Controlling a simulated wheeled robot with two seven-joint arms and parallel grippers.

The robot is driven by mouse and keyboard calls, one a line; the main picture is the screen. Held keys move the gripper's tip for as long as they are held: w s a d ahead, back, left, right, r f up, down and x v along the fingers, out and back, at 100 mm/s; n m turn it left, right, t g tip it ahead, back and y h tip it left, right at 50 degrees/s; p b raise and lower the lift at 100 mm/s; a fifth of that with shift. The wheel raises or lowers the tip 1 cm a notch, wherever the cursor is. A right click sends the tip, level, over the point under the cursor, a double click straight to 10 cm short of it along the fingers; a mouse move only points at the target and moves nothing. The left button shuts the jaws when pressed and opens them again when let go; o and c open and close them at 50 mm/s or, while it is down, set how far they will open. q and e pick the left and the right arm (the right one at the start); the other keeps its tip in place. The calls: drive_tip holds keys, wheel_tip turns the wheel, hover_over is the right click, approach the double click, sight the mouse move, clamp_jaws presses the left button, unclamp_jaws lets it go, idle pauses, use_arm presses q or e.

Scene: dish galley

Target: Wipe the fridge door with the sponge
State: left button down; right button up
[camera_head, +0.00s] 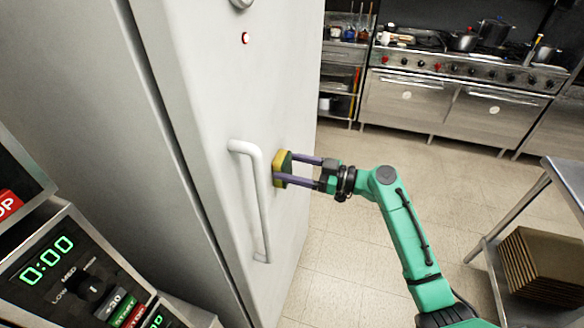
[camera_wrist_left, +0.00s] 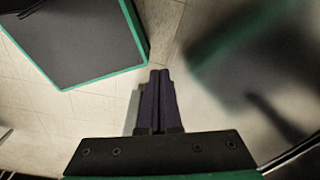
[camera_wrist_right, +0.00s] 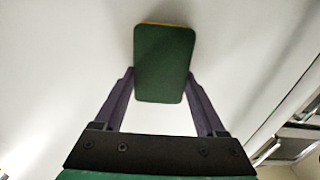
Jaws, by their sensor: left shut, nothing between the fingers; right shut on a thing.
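The white fridge door (camera_head: 205,75) stands upright at the left of the head view, with a vertical white handle (camera_head: 263,200). The sponge (camera_head: 280,168), yellow with a dark green side, is at the door surface just right of the handle. My right gripper (camera_head: 292,169) is shut on the sponge, yellow side toward the door. In the right wrist view the sponge's green face (camera_wrist_right: 165,62) shows between the fingers, with the pale door behind it; whether it touches cannot be told exactly. My left gripper (camera_wrist_left: 158,75) is shut and empty above the floor, outside the head view.
A microwave-like appliance with a green display (camera_head: 50,260) stands at the lower left. A metal table (camera_head: 565,175) with brown trays (camera_head: 545,268) below is at the right. A stove (camera_head: 450,85) with pots stands at the back. The tiled floor (camera_head: 350,230) between is clear.

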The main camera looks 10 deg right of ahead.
drive_tip(key=shift+b, duration=3.05)
drive_tip(key=shift+s+d+f+b, duration=0.2)
drive_tip(key=shift+d+b, duration=0.1)
drive_tip(key=shift+b, duration=0.1)
drive_tip(key=b+v, duration=0.2)
drive_tip(key=v, duration=0.2)
drive_tip(key=shift+d, duration=0.15)
drive_tip(key=shift+s+d+r+b, duration=0.2)
drive_tip(key=shift+s+d+b, duration=0.1)
drive_tip(key=shift+s+d, duration=0.05)
